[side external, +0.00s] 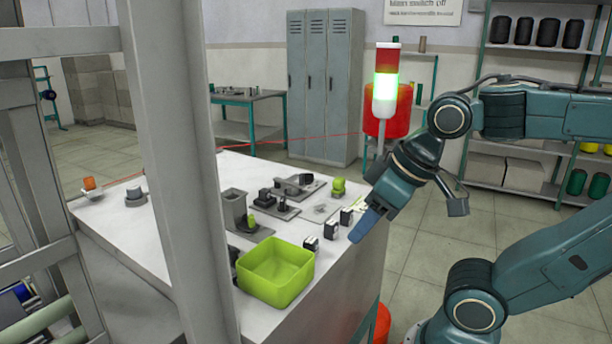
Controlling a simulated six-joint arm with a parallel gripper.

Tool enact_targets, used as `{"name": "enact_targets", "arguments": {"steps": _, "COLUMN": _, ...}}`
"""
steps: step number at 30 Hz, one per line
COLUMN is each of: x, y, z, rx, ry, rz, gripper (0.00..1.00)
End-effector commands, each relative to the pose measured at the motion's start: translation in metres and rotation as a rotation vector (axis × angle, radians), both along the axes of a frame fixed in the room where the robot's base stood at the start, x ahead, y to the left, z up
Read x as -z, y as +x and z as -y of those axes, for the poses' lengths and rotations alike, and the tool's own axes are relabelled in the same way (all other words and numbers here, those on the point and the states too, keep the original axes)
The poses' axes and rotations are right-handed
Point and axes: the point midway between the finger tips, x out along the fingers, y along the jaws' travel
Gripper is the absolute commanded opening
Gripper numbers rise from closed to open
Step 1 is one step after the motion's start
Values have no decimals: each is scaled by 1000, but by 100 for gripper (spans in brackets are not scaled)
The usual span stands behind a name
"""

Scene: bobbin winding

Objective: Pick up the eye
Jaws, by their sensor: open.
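My gripper (366,228) is open, with blue fingers pointing down and left over the right edge of the white table (345,262). Only one finger shows clearly, and no held thing can be seen. Small black-and-white blocks (331,229) stand in a row just left of the fingers. A small pale part (358,206) lies close to the fingers, partly hidden behind them. The parts are too small for me to tell which one is the eye.
A green open bin (276,283) stands at the table's front edge. Grey fixtures (235,208) with dark and green parts fill the middle. A signal tower (385,85) shows green behind. A pale upright post (180,170) blocks part of the left side.

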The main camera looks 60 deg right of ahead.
Motion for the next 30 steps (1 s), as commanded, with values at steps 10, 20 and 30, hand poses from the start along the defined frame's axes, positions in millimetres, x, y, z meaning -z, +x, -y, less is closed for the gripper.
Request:
{"name": "enact_targets", "arguments": {"steps": 10, "x": -7, "y": 6, "z": 1, "rx": 34, "ry": 15, "rz": -12, "gripper": 45}}
{"name": "enact_targets", "arguments": {"steps": 20, "x": -47, "y": 51, "z": 10, "rx": 283, "ry": 115, "rz": -90, "gripper": 45}}
{"name": "enact_targets", "arguments": {"steps": 30, "x": -85, "y": 120, "z": 30, "rx": 653, "ry": 236, "rz": -191, "gripper": 45}}
